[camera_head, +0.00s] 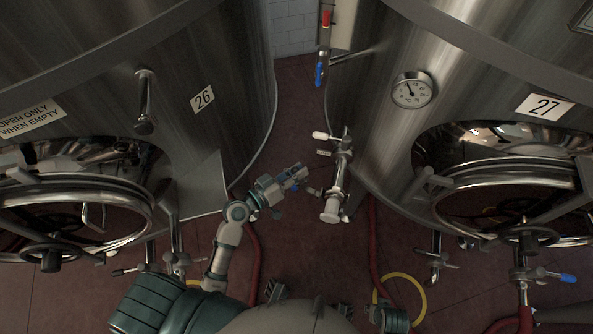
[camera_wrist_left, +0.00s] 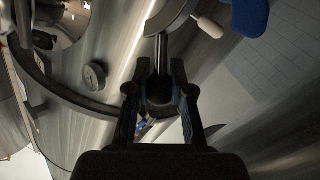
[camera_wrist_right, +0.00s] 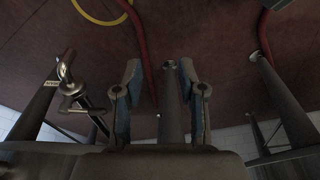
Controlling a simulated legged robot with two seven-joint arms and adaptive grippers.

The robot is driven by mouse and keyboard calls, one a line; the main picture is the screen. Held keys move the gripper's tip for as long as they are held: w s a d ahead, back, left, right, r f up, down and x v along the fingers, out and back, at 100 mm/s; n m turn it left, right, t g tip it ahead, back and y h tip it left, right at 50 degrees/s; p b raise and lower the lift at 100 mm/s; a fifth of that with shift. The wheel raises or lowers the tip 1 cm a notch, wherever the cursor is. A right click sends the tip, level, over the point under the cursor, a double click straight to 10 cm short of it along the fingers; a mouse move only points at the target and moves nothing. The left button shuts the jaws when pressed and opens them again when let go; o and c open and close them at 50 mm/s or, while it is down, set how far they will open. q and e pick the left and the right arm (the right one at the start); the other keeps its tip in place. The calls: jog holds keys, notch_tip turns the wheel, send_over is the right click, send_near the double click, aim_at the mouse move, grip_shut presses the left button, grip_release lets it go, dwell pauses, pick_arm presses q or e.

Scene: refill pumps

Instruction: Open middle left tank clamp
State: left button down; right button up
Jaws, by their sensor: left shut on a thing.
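My left gripper (camera_head: 300,174) reaches in from the left, beside the metal valve fitting (camera_head: 338,180) that stands between tank 26 (camera_head: 180,110) and tank 27 (camera_head: 470,70). In the left wrist view its fingers (camera_wrist_left: 160,88) are closed on a dark rounded part (camera_wrist_left: 160,92) at the end of a short metal rod, which I take for the clamp's screw knob. The fingers hide most of the clamp. In the right wrist view my right gripper (camera_wrist_right: 160,90) has its fingers apart, with a dark post (camera_wrist_right: 171,110) showing between them; I cannot tell its distance.
Round manways with handwheels open on the left (camera_head: 52,252) and right (camera_head: 528,236) tanks. A red hose (camera_head: 252,262) and a yellow hose (camera_head: 420,285) lie on the red floor. A blue-handled valve (camera_head: 319,75) and a gauge (camera_head: 412,90) are behind.

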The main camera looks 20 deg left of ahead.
pick_arm(q)
jog(key=shift+w+d+r+m+g+p, duration=0.1)
jog(key=shift+d+r+m+g+p, duration=0.35)
jog(key=shift+p, duration=0.7)
jog(key=p, duration=0.1)
jog(key=d+y+p, duration=0.1)
jog(key=shift+d+r+m+p, duration=0.2)
jog(key=shift+r+m+p, duration=0.1)
jog(key=shift+r+m, duration=0.05)
pick_arm(e)
jog(key=s+f, duration=0.4)
jog(key=f, duration=0.9)
jog(key=shift+s+d+f+g, duration=0.15)
jog(key=shift+d+f+g, duration=0.05)
jog(key=shift+d+g, duration=0.1)
pick_arm(q)
jog(key=c, duration=1)
grip_release()
jog(key=shift+f, duration=0.1)
jog(key=shift+s+a, duration=0.2)
jog(key=shift+s, duration=0.15)
jog(key=v, duration=1.1)
jog(key=shift+a, duration=0.1)
